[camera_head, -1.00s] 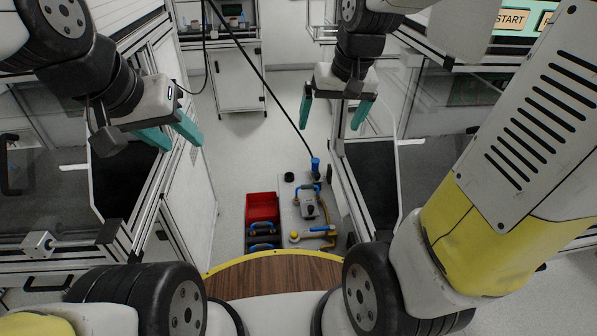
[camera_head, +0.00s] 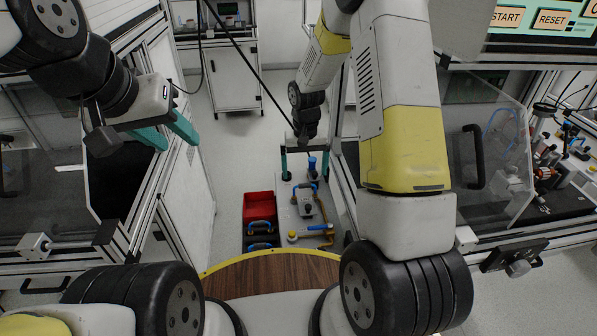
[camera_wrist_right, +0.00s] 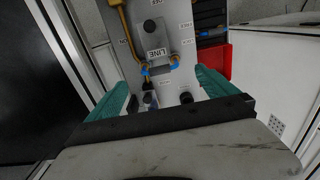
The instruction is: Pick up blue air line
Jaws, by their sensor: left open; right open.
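The blue air line end (camera_head: 312,163) stands upright at the far end of a grey panel (camera_head: 297,232), with a black hose rising from it in the head view. My right gripper (camera_head: 304,172) is open above that end of the panel, with the blue end between its fingers toward the right one. In the right wrist view, the open right gripper (camera_wrist_right: 160,88) shows a dark, bluish piece between its fingers, partly hidden by the gripper body; I cannot tell if it touches. My left gripper (camera_head: 178,142) is open and empty, high at the left.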

